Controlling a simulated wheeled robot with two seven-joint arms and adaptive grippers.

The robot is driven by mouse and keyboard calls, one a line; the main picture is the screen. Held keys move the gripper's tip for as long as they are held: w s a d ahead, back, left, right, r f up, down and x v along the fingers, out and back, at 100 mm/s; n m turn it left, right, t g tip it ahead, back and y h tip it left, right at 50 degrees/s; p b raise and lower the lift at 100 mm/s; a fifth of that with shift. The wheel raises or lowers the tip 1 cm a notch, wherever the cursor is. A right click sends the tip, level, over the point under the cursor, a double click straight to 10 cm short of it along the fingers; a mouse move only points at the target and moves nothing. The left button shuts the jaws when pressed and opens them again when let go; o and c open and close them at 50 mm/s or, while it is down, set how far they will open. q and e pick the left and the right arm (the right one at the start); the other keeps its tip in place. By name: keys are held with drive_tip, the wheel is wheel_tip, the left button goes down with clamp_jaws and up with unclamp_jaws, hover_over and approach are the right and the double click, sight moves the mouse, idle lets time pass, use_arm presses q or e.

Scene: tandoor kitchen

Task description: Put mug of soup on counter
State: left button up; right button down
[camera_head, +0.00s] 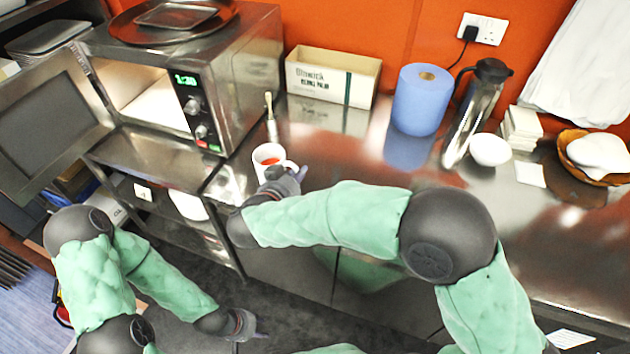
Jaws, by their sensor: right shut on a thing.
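A white mug (266,153) with red soup in it is at the left end of the steel counter (330,148), near the front edge. My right gripper (285,176) is at the mug's near right side and is shut on it, at the handle. The fingers partly hide the mug's lower part, so I cannot tell whether its base touches the counter. My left gripper (246,326) hangs low over the floor, away from the counter; its fingers are too small to read.
A microwave (235,75) with its door (50,115) open stands left of the mug. A cardboard box (331,76), a blue paper roll (420,100), a flask (474,112) and a white bowl (490,149) stand further right. The counter's middle is clear.

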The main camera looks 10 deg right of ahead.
drive_tip(key=w+d+f+b, duration=0.2)
drive_tip(key=d, duration=0.1)
drive_tip(key=w+d+f+b, duration=0.2)
drive_tip(key=d+f, duration=0.1)
drive_tip(key=d, duration=0.1)
drive_tip(key=w+d+f+b, duration=0.1)
drive_tip(key=d+f+b, duration=0.2)
drive_tip(key=d, duration=0.1)
drive_tip(key=shift+w+f, duration=0.25)
drive_tip(key=shift+w, duration=0.15)
drive_tip(key=shift+d+f, duration=0.1)
drive_tip(key=shift+f, duration=0.15)
wheel_tip(320, 180, down, 4)
drive_tip(key=b, duration=0.3)
drive_tip(key=shift+w+d+r, duration=0.1)
drive_tip(key=shift+d+r, duration=0.05)
drive_tip(key=shift+r, duration=0.1)
drive_tip(key=c, duration=1.3)
unclamp_jaws()
